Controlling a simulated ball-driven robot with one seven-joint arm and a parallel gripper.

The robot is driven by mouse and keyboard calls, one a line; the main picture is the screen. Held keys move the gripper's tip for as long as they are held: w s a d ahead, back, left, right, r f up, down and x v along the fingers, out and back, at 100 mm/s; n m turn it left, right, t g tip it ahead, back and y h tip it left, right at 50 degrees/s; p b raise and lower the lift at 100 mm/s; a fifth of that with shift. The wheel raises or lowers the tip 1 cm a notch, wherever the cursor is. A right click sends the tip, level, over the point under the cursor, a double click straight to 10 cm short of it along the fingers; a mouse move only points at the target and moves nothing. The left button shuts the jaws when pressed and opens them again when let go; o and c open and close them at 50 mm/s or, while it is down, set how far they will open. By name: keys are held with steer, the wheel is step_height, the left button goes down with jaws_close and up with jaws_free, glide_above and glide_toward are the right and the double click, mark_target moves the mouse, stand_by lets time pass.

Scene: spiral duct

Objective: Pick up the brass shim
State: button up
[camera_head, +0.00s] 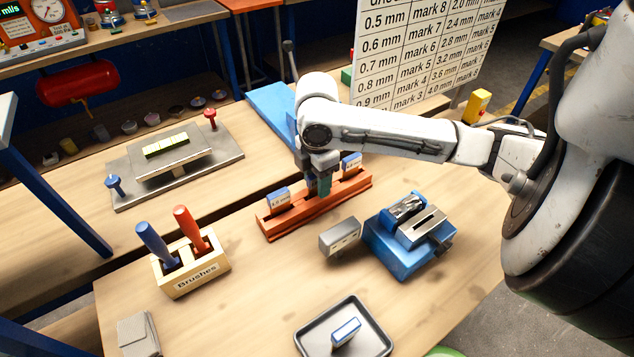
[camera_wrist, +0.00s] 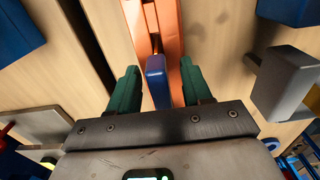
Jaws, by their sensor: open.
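An orange-red rack (camera_head: 285,226) stands on the bench and holds blue-and-white labelled blocks, one near its left end (camera_head: 279,200) and one near its right end (camera_head: 351,163). My gripper (camera_head: 319,186) is over the rack between these two blocks, pointing down. In the wrist view my gripper's green fingers (camera_wrist: 156,80) are open, one on each side of a blue piece (camera_wrist: 156,84) in the rack (camera_wrist: 166,22), with gaps on both sides. I see no plainly brass-coloured piece and cannot tell which holder has the brass shim.
A blue block with a metal vise (camera_head: 405,235) and a grey block (camera_head: 339,237) stand right of the rack. A brush holder (camera_head: 192,270) is at left. A grey tray (camera_head: 308,346) with a labelled block (camera_head: 345,331) is in front. A thickness chart (camera_head: 425,50) stands behind.

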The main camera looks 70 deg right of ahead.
steer(key=shift+f, duration=0.1)
steer(key=c, duration=0.9)
jaws_close()
